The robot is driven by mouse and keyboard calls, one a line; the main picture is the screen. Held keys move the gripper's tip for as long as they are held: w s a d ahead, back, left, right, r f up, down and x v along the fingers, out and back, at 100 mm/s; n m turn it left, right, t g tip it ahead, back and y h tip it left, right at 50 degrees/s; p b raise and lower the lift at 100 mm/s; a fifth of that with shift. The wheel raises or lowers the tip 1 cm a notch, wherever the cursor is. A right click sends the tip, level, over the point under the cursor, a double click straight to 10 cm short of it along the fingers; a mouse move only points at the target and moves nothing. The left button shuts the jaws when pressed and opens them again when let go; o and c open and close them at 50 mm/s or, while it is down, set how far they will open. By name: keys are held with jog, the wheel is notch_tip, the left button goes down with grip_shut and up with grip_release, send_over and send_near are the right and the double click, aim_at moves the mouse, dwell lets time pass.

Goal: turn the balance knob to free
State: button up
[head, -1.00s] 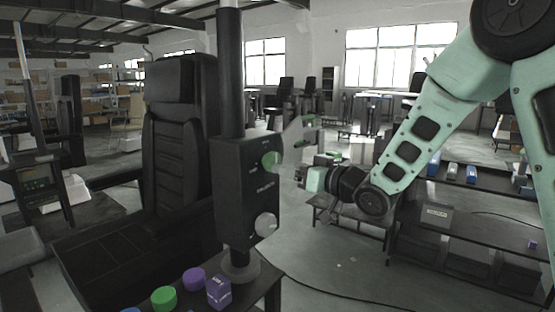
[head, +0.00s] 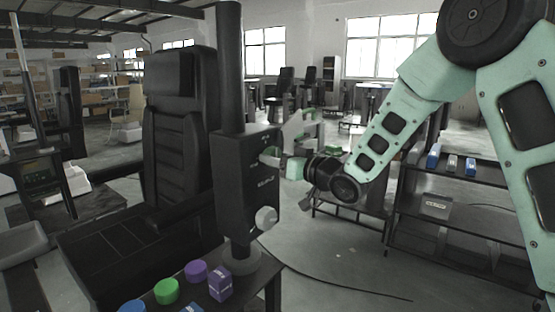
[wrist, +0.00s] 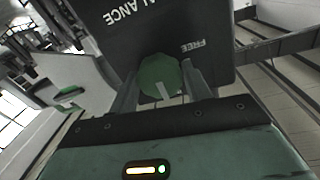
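The green balance knob (wrist: 160,77) is on the face of a black control box (head: 232,180) fixed to an upright column. In the wrist view the knob carries a pale pointer mark at its lower part, and the white words BALANCE and FREE show on the box above and to the right of it. My gripper (wrist: 162,85) has one finger on each side of the knob. The gaps are too small to tell whether the fingers press on it. In the head view my gripper (head: 276,157) is at the box's right face and mostly hides the knob.
A white knob (head: 266,217) sits lower on the same box. A small table below holds a purple box (head: 220,284) and green, purple and blue round caps. A black chair (head: 180,130) stands left of the column. A shelf (head: 470,215) stands at the right.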

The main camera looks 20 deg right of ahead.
jog(key=shift+f+n+b, duration=0.1)
jog(key=shift+n+b, duration=0.2)
jog(key=shift+b, duration=0.25)
jog(key=n+b, duration=0.1)
jog(key=b, duration=0.1)
jog(key=n+b, duration=0.1)
jog(key=b, duration=0.2)
jog(key=shift+d+f, duration=0.1)
jog(key=shift+f, duration=0.2)
jog(key=n+y+b, duration=0.1)
jog(key=n+b, duration=1)
jog(key=b, duration=0.4)
jog(key=shift+d+r+n, duration=0.1)
jog(key=shift+n, duration=0.3)
jog(key=n+b, duration=0.2)
jog(key=n, duration=0.1)
jog(key=n+y+b, duration=0.1)
jog(key=b, duration=0.1)
jog(key=shift+w+r, duration=0.1)
jog(key=shift+r, duration=0.15)
jog(key=shift+r+n, duration=0.1)
jog(key=shift+n, duration=0.3)
jog(key=o, duration=1)
jog(key=shift+c, duration=0.2)
